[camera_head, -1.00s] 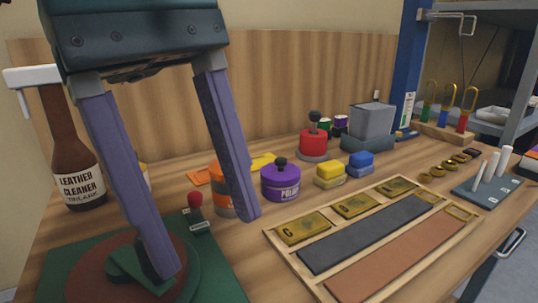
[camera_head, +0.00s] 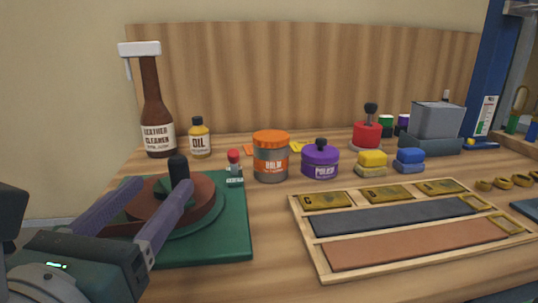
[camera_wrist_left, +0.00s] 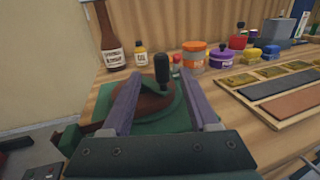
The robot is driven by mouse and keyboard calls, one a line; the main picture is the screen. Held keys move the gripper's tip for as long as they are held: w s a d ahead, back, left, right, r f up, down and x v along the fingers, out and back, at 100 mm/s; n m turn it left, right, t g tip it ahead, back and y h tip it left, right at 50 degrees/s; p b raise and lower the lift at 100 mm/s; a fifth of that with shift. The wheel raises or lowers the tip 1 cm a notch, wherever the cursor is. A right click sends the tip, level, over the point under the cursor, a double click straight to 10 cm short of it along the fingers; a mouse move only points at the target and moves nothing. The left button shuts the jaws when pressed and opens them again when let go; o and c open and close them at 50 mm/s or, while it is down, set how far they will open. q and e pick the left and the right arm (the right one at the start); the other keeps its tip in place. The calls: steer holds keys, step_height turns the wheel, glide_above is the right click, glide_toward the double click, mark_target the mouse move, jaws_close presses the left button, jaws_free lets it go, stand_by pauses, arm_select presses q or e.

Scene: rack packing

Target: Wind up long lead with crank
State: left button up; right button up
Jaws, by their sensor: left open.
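The winder is a green base plate (camera_head: 215,243) with a round brown reel (camera_head: 205,203) on it. A black upright crank handle (camera_head: 178,168) stands on the reel; it also shows in the left wrist view (camera_wrist_left: 162,68). My left gripper (camera_head: 164,183) is open and empty, reaching over the near side of the reel. In the left wrist view its purple fingers (camera_wrist_left: 158,75) are on either side of the handle's line, with the handle appearing between their tips. I cannot tell whether they touch it. My right gripper is not in view.
A red-topped small piece (camera_head: 234,168) stands at the base's back right corner. Behind are a leather cleaner bottle (camera_head: 158,138) and an oil bottle (camera_head: 199,138). A balm jar (camera_head: 271,157) and a wooden tray (camera_head: 318,262) are to the right.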

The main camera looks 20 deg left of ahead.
arm_select(q)
steer(key=p+x, duration=0.2)
steer(key=x, duration=0.6)
steer(key=shift+w+r, duration=0.15)
steer(key=shift+w, duration=0.1)
steer(key=shift+w+a, duration=0.15)
steer(key=shift+w, duration=0.4)
jaws_close()
stand_by(0.6)
